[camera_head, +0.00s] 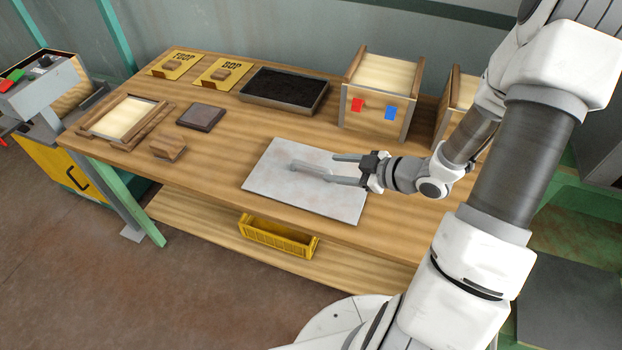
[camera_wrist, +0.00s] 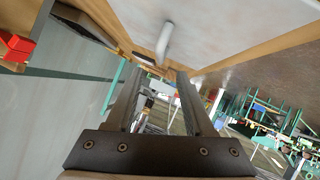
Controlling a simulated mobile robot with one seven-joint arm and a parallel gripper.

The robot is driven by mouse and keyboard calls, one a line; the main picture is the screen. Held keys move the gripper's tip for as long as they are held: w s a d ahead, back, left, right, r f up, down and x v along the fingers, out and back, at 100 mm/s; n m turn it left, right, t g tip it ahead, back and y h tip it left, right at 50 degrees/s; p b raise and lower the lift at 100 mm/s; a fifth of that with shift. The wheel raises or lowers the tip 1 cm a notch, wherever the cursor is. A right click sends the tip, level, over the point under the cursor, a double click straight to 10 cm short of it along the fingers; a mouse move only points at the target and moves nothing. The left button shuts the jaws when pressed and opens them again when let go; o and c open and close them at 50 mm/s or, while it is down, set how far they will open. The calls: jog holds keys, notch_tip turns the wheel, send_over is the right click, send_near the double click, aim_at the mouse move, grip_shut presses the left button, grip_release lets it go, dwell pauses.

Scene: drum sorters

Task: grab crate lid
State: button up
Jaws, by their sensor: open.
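The crate lid appears as a flat, pale grey panel (camera_head: 268,178) lying on the wooden table, with a raised grey bar handle (camera_head: 306,167) near its middle. My gripper (camera_head: 331,168) is open and empty, reaching over the lid from the right, with its fingertips close to the handle. In the wrist view, the lid (camera_wrist: 215,22) fills the top, and the handle (camera_wrist: 164,42) shows beyond the tips of my open gripper (camera_wrist: 157,70). The handle does not appear between the fingers there. I cannot tell whether a finger touches the lid.
A wooden crate (camera_head: 371,112) with red and blue tags stands behind the lid, with another partly hidden by my arm. A black-filled tray (camera_head: 285,91), yellow plates, a wooden frame (camera_head: 92,130), a dark block (camera_head: 201,116) and a wooden block (camera_head: 168,148) lie leftward. A yellow basket (camera_head: 278,238) sits below.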

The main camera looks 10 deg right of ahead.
aim_at(315, 166)
jog(key=b+x, duration=0.1)
jog(key=x, duration=0.8)
jog(key=shift+f+b, duration=0.1)
jog(key=shift+b, duration=0.2)
jog(key=shift+c, duration=0.2)
jog(key=shift+d, duration=0.1)
grip_shut()
